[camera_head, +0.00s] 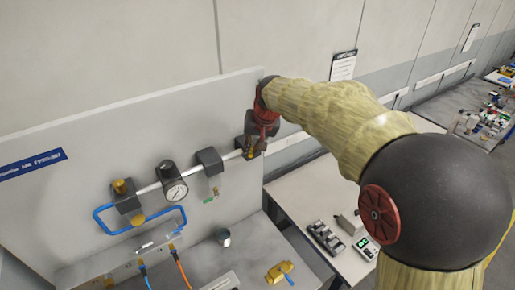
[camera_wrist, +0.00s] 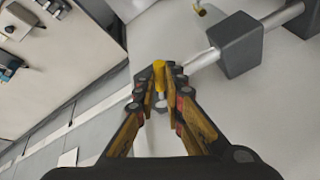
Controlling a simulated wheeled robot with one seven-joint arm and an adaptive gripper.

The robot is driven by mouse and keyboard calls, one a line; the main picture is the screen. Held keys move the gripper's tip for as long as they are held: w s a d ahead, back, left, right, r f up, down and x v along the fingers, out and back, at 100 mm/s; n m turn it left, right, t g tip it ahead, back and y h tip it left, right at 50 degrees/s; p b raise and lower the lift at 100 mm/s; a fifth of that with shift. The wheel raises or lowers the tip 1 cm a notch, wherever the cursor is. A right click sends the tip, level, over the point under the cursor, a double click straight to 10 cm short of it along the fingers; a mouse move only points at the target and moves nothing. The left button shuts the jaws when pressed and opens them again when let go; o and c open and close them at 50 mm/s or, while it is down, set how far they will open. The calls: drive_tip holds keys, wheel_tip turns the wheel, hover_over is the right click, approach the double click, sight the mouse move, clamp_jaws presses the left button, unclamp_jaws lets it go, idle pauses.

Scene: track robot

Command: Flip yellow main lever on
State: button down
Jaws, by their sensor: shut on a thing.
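The yellow main lever (camera_wrist: 159,70) stands between the fingers of my gripper (camera_wrist: 161,84) in the wrist view. The fingers are closed on it, with its rounded yellow end showing just beyond the tips. In the head view, my gripper (camera_head: 258,136) is at the right end of the pipe on the upright panel (camera_head: 100,150). My red wrist and gripper parts largely hide the lever there. How far the lever is turned cannot be told.
Along the pipe are a dark block (camera_head: 210,162), a round gauge (camera_head: 175,190) and a blue looped tube (camera_head: 105,222). A yellow tool (camera_head: 281,271) and a small cup (camera_head: 224,238) are on the bench below. A side table (camera_head: 300,190) holds small devices.

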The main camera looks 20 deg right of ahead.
drive_tip(key=w+a+m+g+h+b, duration=0.1)
drive_tip(key=w+a+m+h+b, duration=0.3)
drive_tip(key=m, duration=0.8)
drive_tip(key=shift+w+a+h, duration=0.35)
drive_tip(key=shift+a+h, duration=0.05)
drive_tip(key=shift+a, duration=0.55)
drive_tip(key=shift+r, duration=0.1)
drive_tip(key=c, duration=1.9)
unclamp_jaws()
drive_tip(key=v, duration=1.1)
drive_tip(key=shift+w+a+r, duration=0.1)
drive_tip(key=shift+a+r, duration=0.15)
drive_tip(key=shift+r, duration=0.15)
